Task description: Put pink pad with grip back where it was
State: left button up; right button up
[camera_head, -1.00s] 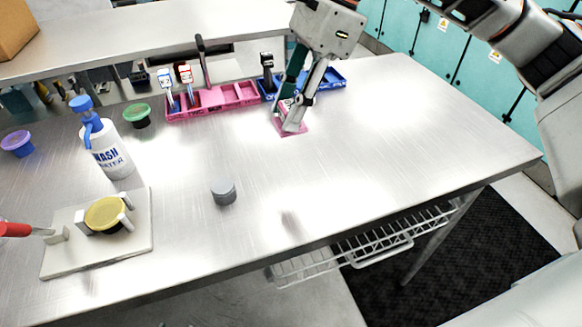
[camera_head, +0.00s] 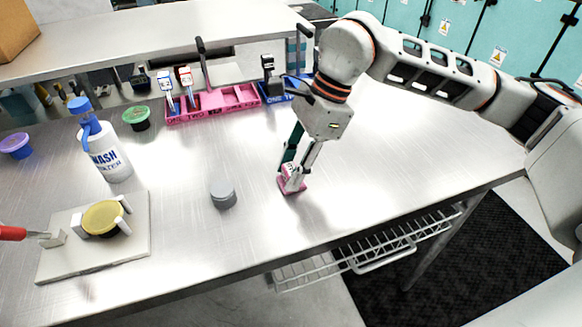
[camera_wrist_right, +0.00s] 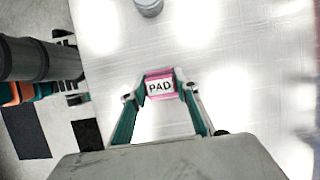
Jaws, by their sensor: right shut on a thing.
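The pink pad with grip (camera_head: 293,187) is at the middle of the steel table, with a white block on top. In the right wrist view its label reads PAD (camera_wrist_right: 160,87). My right gripper (camera_head: 293,172) is shut on the pad's grip from above. The pad is close to the table top; I cannot tell whether it touches. The pink tray (camera_head: 236,97) stands at the back with several handled tools in it. The blue tray (camera_head: 272,97) stands to its right, partly hidden by my right arm. My left gripper is not in view.
A grey cylinder (camera_head: 223,194) stands left of the pad. A wash bottle (camera_head: 106,155), a green-lidded cup (camera_head: 137,117) and a white board with a yellow round piece (camera_head: 102,218) are further left. A shelf edge runs behind the trays. The table's right side is clear.

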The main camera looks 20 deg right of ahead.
jog(key=o, duration=1)
jog(key=v, duration=1.2)
jog(key=shift+a+r+p, duration=0.1)
jog(key=shift+r+p, duration=0.1)
jog(key=shift+p, duration=0.1)
